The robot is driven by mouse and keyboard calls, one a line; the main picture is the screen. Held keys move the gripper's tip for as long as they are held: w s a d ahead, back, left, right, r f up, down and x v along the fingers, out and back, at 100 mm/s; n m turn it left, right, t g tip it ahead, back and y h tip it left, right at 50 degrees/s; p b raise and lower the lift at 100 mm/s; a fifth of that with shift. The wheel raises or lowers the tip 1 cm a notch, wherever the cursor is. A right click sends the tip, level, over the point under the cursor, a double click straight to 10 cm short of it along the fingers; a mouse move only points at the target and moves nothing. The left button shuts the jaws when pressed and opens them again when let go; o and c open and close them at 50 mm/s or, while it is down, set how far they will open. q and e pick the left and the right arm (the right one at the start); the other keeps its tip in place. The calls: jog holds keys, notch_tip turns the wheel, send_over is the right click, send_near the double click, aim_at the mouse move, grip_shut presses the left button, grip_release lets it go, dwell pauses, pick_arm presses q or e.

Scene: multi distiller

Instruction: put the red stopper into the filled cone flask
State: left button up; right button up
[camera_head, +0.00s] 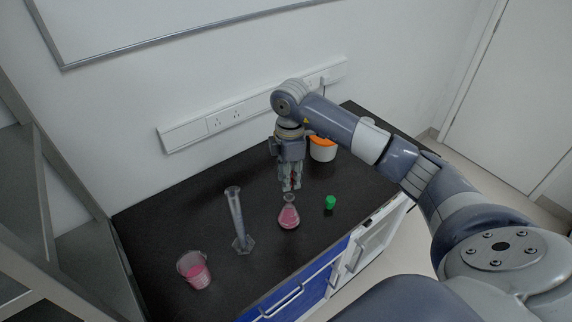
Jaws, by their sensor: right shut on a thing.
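The filled cone flask (288,217) stands upright on the black bench, with pink-red liquid in it. My right gripper (290,187) points down just above the flask's neck. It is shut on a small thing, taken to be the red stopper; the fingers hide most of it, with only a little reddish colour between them. From this view I cannot tell whether the stopper touches the flask mouth. My left gripper is not in view.
A green stopper (330,202) lies right of the flask. A tall glass cylinder (236,215) stands left of it. A beaker with pink liquid (195,270) is at the front left. A white tub with an orange top (322,150) stands behind my right arm.

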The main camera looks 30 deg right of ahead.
jog(key=shift+w+d+r+m, duration=0.1)
jog(key=shift+w+r+m, duration=0.1)
jog(key=shift+m, duration=0.4)
jog(key=shift+f, duration=0.1)
jog(key=shift+f+b, duration=2)
jog(key=shift+f, duration=0.5)
jog(key=shift+f+b, duration=0.8)
jog(key=shift+f, duration=0.65)
